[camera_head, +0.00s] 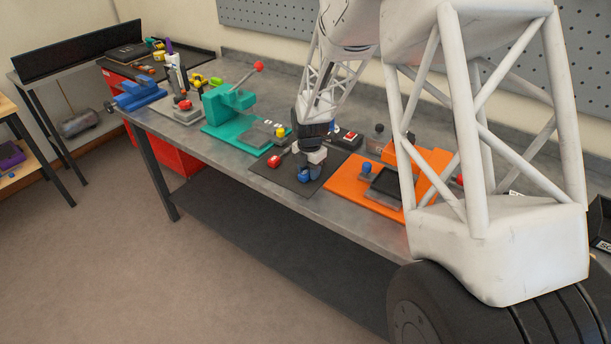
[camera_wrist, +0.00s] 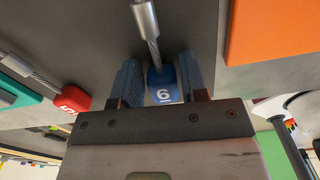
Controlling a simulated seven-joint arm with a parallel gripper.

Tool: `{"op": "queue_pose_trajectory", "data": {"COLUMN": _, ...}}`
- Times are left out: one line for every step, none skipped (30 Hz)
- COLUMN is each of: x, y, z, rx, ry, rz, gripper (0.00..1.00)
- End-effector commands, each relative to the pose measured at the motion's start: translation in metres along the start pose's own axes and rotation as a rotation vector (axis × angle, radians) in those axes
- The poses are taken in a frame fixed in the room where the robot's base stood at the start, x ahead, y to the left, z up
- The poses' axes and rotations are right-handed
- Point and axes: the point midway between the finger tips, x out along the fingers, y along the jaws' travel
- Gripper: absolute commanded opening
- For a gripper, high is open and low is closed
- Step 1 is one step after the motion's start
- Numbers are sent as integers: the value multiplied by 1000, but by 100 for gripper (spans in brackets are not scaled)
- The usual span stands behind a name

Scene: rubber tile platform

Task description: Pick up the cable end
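A blue cable end marked 6 (camera_wrist: 163,94) sits between the fingers of my gripper (camera_wrist: 160,82) in the wrist view. A grey cable with a metal sleeve (camera_wrist: 145,18) runs from it. The blue finger pads stand close on both sides of the blue end; whether they press on it I cannot tell. In the head view my gripper (camera_head: 310,172) is low over a dark mat (camera_head: 285,180). A red cable end marked 5 (camera_wrist: 72,99) lies to the left in the wrist view, apart from my gripper, with its own grey cable (camera_wrist: 25,70).
An orange board with a fixture (camera_head: 350,188) is right of the mat, and a teal fixture (camera_head: 228,105) is left. A blue vise (camera_head: 138,95) and small tools stand farther left on the grey bench (camera_head: 215,155). A pegboard (camera_head: 290,18) is behind. The bench's front edge is near the mat.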

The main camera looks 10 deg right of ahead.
Motion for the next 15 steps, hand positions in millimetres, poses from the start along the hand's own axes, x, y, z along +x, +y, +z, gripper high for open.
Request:
{"op": "queue_pose_trajectory", "data": {"x": 0, "y": 0, "z": 0, "rx": 0, "ry": 0, "rz": 0, "gripper": 32}}
{"op": "queue_pose_trajectory", "data": {"x": 0, "y": 0, "z": 0, "rx": 0, "ry": 0, "rz": 0, "gripper": 28}}
{"op": "queue_pose_trajectory", "data": {"x": 0, "y": 0, "z": 0, "rx": 0, "ry": 0, "rz": 0, "gripper": 22}}
{"op": "queue_pose_trajectory", "data": {"x": 0, "y": 0, "z": 0, "rx": 0, "ry": 0, "rz": 0, "gripper": 17}}
{"op": "queue_pose_trajectory", "data": {"x": 0, "y": 0, "z": 0, "rx": 0, "ry": 0, "rz": 0, "gripper": 12}}
{"op": "queue_pose_trajectory", "data": {"x": 0, "y": 0, "z": 0, "rx": 0, "ry": 0, "rz": 0, "gripper": 9}}
{"op": "queue_pose_trajectory", "data": {"x": 0, "y": 0, "z": 0, "rx": 0, "ry": 0, "rz": 0, "gripper": 9}}
{"op": "queue_pose_trajectory", "data": {"x": 0, "y": 0, "z": 0, "rx": 0, "ry": 0, "rz": 0, "gripper": 9}}
{"op": "queue_pose_trajectory", "data": {"x": 0, "y": 0, "z": 0, "rx": 0, "ry": 0, "rz": 0, "gripper": 9}}
{"op": "queue_pose_trajectory", "data": {"x": 0, "y": 0, "z": 0, "rx": 0, "ry": 0, "rz": 0, "gripper": 9}}
{"op": "queue_pose_trajectory", "data": {"x": 0, "y": 0, "z": 0, "rx": 0, "ry": 0, "rz": 0, "gripper": 9}}
{"op": "queue_pose_trajectory", "data": {"x": 0, "y": 0, "z": 0, "rx": 0, "ry": 0, "rz": 0, "gripper": 9}}
{"op": "queue_pose_trajectory", "data": {"x": 0, "y": 0, "z": 0, "rx": 0, "ry": 0, "rz": 0, "gripper": 9}}
{"op": "queue_pose_trajectory", "data": {"x": -1, "y": 0, "z": 0, "rx": 0, "ry": 0, "rz": 0, "gripper": 9}}
{"op": "queue_pose_trajectory", "data": {"x": -1, "y": 0, "z": 0, "rx": 0, "ry": 0, "rz": 0, "gripper": 9}}
